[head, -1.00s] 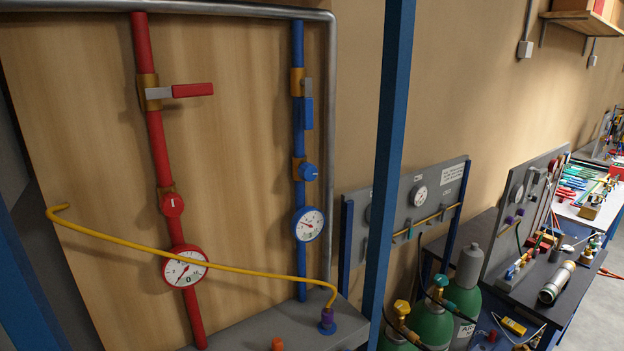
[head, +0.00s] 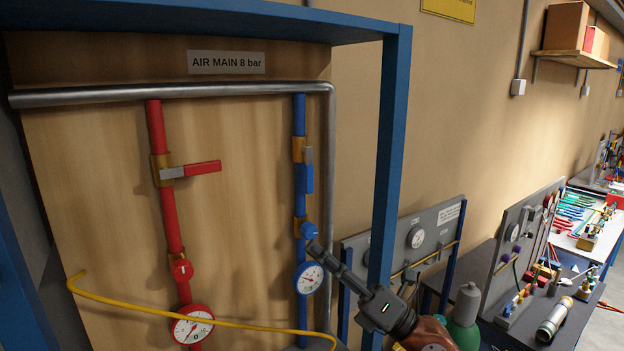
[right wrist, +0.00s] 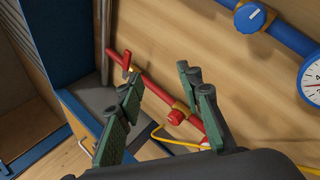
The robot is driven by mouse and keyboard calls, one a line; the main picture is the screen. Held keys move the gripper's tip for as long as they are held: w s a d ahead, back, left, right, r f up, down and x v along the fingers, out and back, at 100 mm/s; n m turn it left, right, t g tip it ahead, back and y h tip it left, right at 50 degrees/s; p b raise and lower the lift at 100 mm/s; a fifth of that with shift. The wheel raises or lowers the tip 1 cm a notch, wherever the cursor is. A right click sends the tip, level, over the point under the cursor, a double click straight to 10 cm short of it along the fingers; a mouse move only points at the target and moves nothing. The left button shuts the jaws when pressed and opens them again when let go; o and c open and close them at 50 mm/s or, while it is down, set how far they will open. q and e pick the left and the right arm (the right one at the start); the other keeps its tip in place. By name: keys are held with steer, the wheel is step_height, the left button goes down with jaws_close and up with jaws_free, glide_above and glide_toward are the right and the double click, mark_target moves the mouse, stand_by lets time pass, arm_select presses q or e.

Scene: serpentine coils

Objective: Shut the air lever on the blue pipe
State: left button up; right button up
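The blue pipe (head: 300,115) runs upright on the wooden panel. Its lever (head: 306,180) has a blue handle that points down along the pipe, below a brass valve body (head: 299,150). My right gripper (head: 317,249) reaches up from the lower right, and its tips appear just below the blue round knob (head: 308,230), under the lever. In the right wrist view my right gripper (right wrist: 160,92) has its green-padded fingers apart with nothing held. The blue knob also shows there (right wrist: 250,17), but the blue lever is out of that view. My left gripper is not in view.
A red pipe (head: 158,130) with a crosswise red lever (head: 203,167) stands to the left. A blue gauge (head: 308,278) sits below the knob. A yellow hose (head: 130,302) crosses the lower panel. A blue frame post (head: 386,160) stands right of the blue pipe.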

step_height(320, 180, up, 2)
steer(key=a+n+g+h, duration=0.1)
steer(key=a+n+g, duration=0.1)
steer(key=a+n, duration=0.1)
steer(key=n+t+h, duration=0.1)
steer(key=t+h, duration=0.4)
steer(key=h, duration=0.4)
glide_toward(311, 177)
steer(key=w, duration=0.1)
steer(key=p+x, duration=0.1)
steer(key=x, duration=0.2)
steer(key=p+x, duration=0.2)
steer(key=x, duration=0.1)
steer(key=shift+w+a+r+p, duration=0.1)
steer(key=shift+a+r+p, duration=0.2)
steer(key=shift+a, duration=0.2)
steer(key=shift+w+a+f, duration=0.25)
steer(key=shift+w+a, duration=0.15)
steer(key=shift+w, duration=0.2)
steer(key=shift+c, duration=0.3)
jaws_close()
